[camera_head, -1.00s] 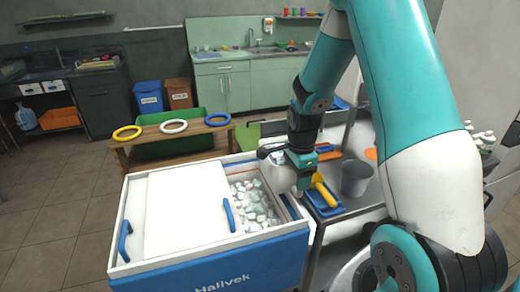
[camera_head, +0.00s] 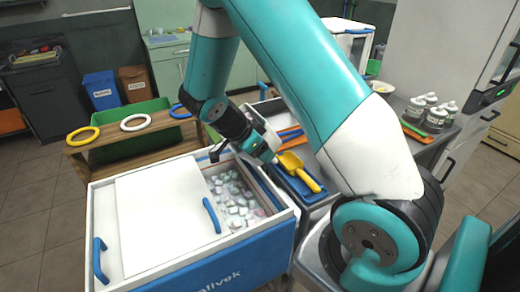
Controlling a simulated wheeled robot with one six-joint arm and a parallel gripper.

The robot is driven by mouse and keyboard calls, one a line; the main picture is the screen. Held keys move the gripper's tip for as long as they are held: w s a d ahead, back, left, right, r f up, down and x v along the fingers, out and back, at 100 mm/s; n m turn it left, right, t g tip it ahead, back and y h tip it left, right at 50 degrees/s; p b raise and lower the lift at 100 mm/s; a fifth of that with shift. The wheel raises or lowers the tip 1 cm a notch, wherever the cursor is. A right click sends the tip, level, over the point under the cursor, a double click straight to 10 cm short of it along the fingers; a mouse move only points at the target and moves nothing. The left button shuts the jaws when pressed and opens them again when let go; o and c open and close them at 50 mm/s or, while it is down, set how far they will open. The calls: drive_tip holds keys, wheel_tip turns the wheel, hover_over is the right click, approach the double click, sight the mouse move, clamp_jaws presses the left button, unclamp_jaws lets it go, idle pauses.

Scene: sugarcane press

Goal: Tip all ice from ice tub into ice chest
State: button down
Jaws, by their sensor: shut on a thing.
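The ice chest (camera_head: 245,272) is a white box with a blue front. Its white lid panel (camera_head: 150,215) covers the left part, and the open right part shows many ice cubes (camera_head: 235,198). My gripper (camera_head: 274,158) is by the chest's back right edge, beside a blue tray (camera_head: 284,181) with a yellow scoop (camera_head: 300,172). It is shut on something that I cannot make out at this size. I cannot pick out the ice tub for certain; a grey bucket seen earlier on the counter is not visible now, and my arm covers that area.
A wooden bench (camera_head: 85,161) with yellow, white and blue rings stands behind the chest, with a green bin (camera_head: 130,148) by it. Blue and brown bins (camera_head: 100,90) are farther back. Floor at left is clear.

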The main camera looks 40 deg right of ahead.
sight(254, 161)
drive_tip(key=f+h+b, duration=0.1)
drive_tip(key=h+b, duration=0.1)
drive_tip(key=a+f+g+h+b, duration=0.1)
drive_tip(key=h+b, duration=0.1)
drive_tip(key=h, duration=0.1)
drive_tip(key=f+g+h+b, duration=0.1)
drive_tip(key=h, duration=0.1)
drive_tip(key=shift+w+a+f+h+b, duration=0.15)
drive_tip(key=shift+w+a+h+b, duration=0.1)
drive_tip(key=shift+a+h+b, duration=0.15)
drive_tip(key=r+p, duration=0.1)
drive_tip(key=p, duration=0.2)
drive_tip(key=shift+w+r, duration=0.1)
drive_tip(key=shift+w, duration=0.05)
drive_tip(key=p, duration=0.5)
drive_tip(key=shift+a+f+g+h, duration=0.15)
drive_tip(key=shift+f+g+h, duration=0.15)
drive_tip(key=shift+h, duration=0.1)
drive_tip(key=shift+f+p, duration=0.3)
drive_tip(key=shift+p, duration=0.8)
drive_tip(key=shift+a, duration=0.1)
